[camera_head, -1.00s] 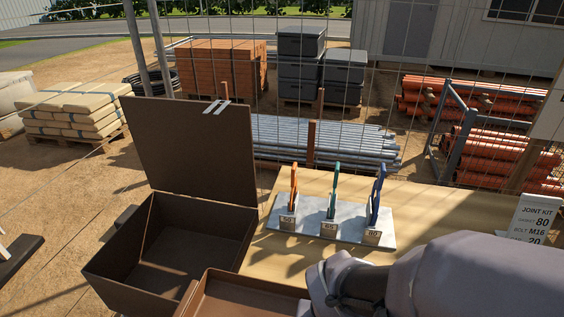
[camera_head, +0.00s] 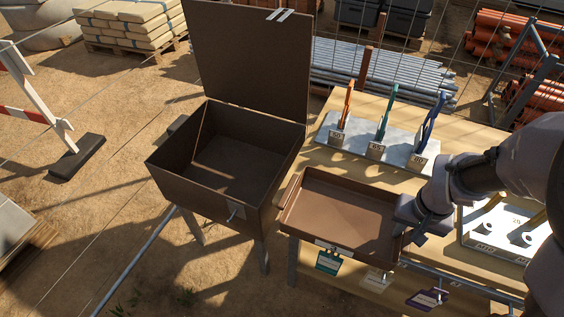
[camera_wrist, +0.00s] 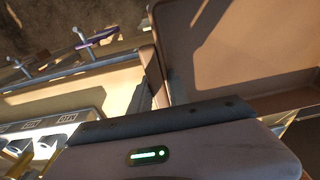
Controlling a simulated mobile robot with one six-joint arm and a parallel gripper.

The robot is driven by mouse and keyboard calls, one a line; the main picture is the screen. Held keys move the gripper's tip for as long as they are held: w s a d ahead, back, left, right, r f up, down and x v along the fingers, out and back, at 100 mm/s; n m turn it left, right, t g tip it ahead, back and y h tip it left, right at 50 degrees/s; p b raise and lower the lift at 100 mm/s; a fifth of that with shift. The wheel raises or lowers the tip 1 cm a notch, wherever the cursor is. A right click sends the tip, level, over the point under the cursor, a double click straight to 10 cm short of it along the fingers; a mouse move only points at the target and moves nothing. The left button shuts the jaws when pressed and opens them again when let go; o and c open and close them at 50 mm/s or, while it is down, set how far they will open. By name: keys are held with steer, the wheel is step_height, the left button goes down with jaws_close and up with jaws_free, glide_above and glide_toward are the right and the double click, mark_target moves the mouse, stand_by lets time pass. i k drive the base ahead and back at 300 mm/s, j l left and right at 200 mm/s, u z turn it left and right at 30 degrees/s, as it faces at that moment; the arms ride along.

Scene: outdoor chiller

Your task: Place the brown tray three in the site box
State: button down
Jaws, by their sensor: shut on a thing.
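The brown tray (camera_head: 345,213) is a shallow rectangular tray that looks empty, at the left end of the wooden table. My gripper (camera_head: 408,228) is shut on its right edge. In the wrist view the tray (camera_wrist: 240,45) fills the upper right, with its wall close to my gripper. I cannot tell whether the tray touches the table. The site box (camera_head: 228,158) is a dark brown open box on legs, left of the tray, with its lid (camera_head: 250,55) raised at the back. Its inside looks empty. The fingertips are mostly hidden.
A grey plate (camera_head: 372,146) with several numbered upright tools stands behind the tray. A white board (camera_head: 505,232) lies right of my arm. Tags (camera_head: 327,262) hang at the table's front edge. A wire fence stands behind; the ground left of the box is open.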

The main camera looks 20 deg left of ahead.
mark_target(241, 180)
steer(key=i+j+u, duration=0.15)
steer(key=j, duration=0.25)
steer(key=i+j+u, duration=0.15)
steer(key=j, duration=0.25)
steer(key=i+j+u, duration=0.2)
steer(key=j, duration=0.2)
steer(key=i+j+u, duration=0.15)
steer(key=i+j, duration=0.15)
